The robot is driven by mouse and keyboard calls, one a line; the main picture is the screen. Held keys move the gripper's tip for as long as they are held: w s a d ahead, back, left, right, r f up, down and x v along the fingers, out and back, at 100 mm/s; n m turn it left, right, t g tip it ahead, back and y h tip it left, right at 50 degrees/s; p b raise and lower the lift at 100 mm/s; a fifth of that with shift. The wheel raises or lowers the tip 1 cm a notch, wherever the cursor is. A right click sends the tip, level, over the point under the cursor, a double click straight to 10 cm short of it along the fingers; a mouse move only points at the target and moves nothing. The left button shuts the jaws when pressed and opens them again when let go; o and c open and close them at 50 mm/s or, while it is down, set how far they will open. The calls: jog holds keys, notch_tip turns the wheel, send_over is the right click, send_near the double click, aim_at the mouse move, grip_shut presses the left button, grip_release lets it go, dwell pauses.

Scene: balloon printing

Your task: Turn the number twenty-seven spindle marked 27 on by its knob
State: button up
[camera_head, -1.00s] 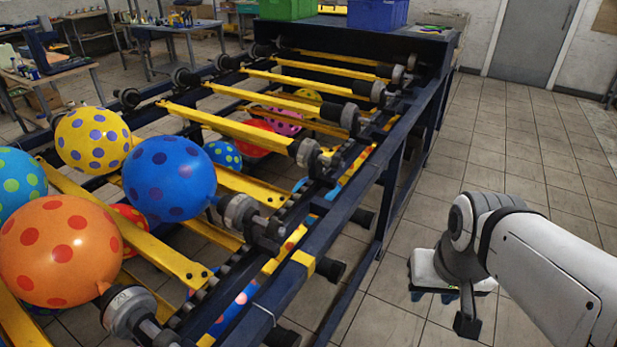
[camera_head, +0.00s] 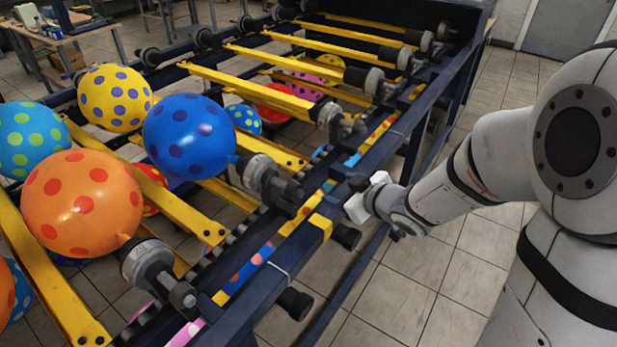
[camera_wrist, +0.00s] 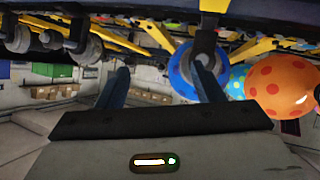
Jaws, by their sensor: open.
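Several dark spindles with grey collars line the near rail of the rack, and I cannot read the number 27 on any of them. One spindle (camera_head: 265,180) holds the blue balloon with darker spots (camera_head: 189,137). Another spindle (camera_head: 156,272) holds the orange balloon with red spots (camera_head: 82,203). Black knobs (camera_head: 293,303) stick out of the rack's outer side. My gripper (camera_wrist: 163,88) is open and empty in the wrist view, its dark fingers apart below the rack's underside. In the head view my wrist is beside the outer rail, and the fingers are hard to make out.
The rack's dark blue rail (camera_head: 330,205) runs diagonally across the view, with yellow crossbars (camera_head: 285,65) behind it. A yellow balloon with purple spots (camera_head: 114,98) sits beyond the blue one. Tiled floor (camera_head: 400,290) is open to the right of the rack.

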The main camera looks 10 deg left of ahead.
aim_at(301, 194)
jog(key=s+a+y, duration=0.1)
jog(key=s+a+n+g+y, duration=0.1)
jog(key=a, duration=0.1)
jog(key=a+f+n+g+y, duration=0.1)
jog(key=shift+s+a, duration=0.25)
jog(key=shift+s, duration=0.15)
jog(key=shift+a+f, duration=0.2)
jog(key=shift+a, duration=0.15)
jog(key=x, duration=0.7)
jog(key=shift+c, duration=0.2)
